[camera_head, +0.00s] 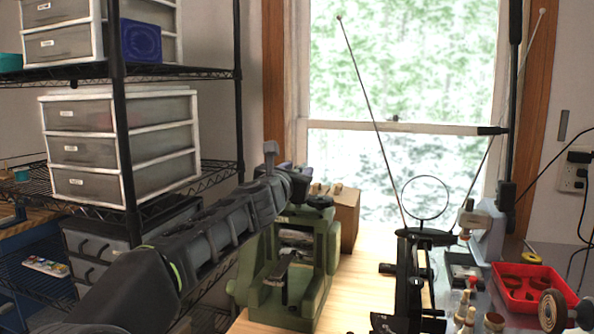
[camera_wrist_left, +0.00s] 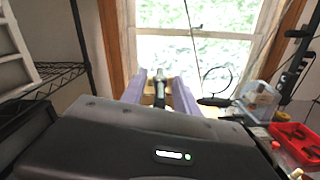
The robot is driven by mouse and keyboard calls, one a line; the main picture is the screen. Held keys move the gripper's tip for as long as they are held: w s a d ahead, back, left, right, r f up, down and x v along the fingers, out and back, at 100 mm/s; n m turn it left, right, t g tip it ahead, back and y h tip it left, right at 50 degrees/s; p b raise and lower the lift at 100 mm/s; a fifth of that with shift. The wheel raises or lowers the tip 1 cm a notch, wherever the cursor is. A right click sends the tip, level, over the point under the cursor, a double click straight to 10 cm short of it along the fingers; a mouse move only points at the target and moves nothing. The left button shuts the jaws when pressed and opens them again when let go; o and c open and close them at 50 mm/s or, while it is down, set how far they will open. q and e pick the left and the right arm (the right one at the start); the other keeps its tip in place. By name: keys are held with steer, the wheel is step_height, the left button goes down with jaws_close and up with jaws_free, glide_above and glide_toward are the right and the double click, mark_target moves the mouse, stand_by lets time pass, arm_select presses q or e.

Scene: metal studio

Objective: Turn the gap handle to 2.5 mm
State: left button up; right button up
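The green rolling-mill-like machine (camera_head: 318,250) stands on the wooden bench, with a dark top part (camera_head: 318,202) and a black lever (camera_head: 285,275) on its front. My left arm reaches in from the left, and my left gripper (camera_head: 285,165) is just above and left of the machine's top. In the left wrist view its two lavender fingers (camera_wrist_left: 164,90) are apart. A small grey and dark upright piece (camera_wrist_left: 160,88) shows between them; I cannot tell for sure whether it is the gap handle or whether it is touched. No gap scale is readable. My right gripper is not in view.
A cardboard box (camera_head: 345,215) stands behind the machine. A wire shelf with drawers (camera_head: 122,148) is at the left. Bare wood shows between machine and antenna.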

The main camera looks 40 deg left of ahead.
arm_select(q)
steer(key=shift+c, duration=0.5)
jaws_close()
steer(key=shift+a+r+m+h+p, duration=0.15)
steer(key=shift+m+h+p, duration=0.2)
steer(key=shift+p, duration=0.25)
steer(key=m+h+p, duration=0.1)
steer(key=h, duration=0.1)
steer(key=m+t+h+p, duration=0.1)
steer(key=m+h+p, duration=0.1)
steer(key=h, duration=0.1)
steer(key=shift+a+r+p, duration=0.1)
steer(key=shift+a+p, duration=0.1)
steer(key=shift+p, duration=0.1)
steer(key=m+h+p, duration=0.1)
steer(key=m+h, duration=0.1)
steer(key=shift+h, duration=0.35)
steer(key=shift+f, duration=0.25)
